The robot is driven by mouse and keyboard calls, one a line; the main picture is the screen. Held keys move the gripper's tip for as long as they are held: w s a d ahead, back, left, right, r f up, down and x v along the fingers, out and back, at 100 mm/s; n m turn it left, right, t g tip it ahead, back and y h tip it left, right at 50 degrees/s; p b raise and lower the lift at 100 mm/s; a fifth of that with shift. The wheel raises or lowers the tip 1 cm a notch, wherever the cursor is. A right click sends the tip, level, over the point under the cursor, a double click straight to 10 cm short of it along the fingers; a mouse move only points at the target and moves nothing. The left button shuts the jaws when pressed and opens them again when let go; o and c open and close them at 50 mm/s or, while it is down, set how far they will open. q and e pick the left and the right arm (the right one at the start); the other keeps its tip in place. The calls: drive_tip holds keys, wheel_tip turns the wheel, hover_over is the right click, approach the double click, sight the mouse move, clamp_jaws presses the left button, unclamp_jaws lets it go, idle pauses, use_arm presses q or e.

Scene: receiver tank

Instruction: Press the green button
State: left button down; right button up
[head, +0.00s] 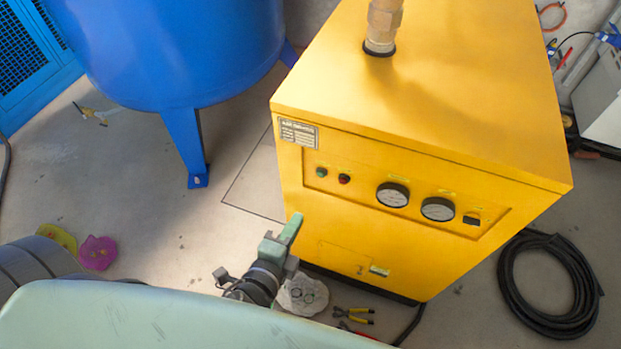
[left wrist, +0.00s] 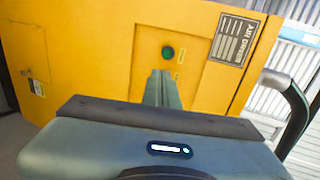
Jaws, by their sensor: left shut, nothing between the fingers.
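The green button (head: 321,172) is a small round knob on the front panel of the yellow machine (head: 420,90), left of a red button (head: 344,179). It also shows in the left wrist view (left wrist: 167,53), just above my fingertips in the picture. My left gripper (head: 296,220) is shut and empty, with its fingers pointing up toward the panel. In the head view its tips lie below and left of the green button, apart from it. In the left wrist view the shut fingers (left wrist: 162,74) point at the panel. My right gripper is not in view.
Two gauges (head: 393,195) and a black switch (head: 472,219) sit right of the buttons. A blue tank (head: 180,50) stands at the left. A coiled black hose (head: 550,285) and pliers (head: 353,315) lie on the floor. The space before the buttons looks clear.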

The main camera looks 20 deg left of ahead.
use_arm(q)
drive_tip(key=shift+r, duration=0.35)
drive_tip(key=shift+w, duration=0.15)
drive_tip(key=p, duration=0.3)
approach(321, 175)
drive_tip(key=x, duration=0.6)
drive_tip(key=shift+w, duration=0.3)
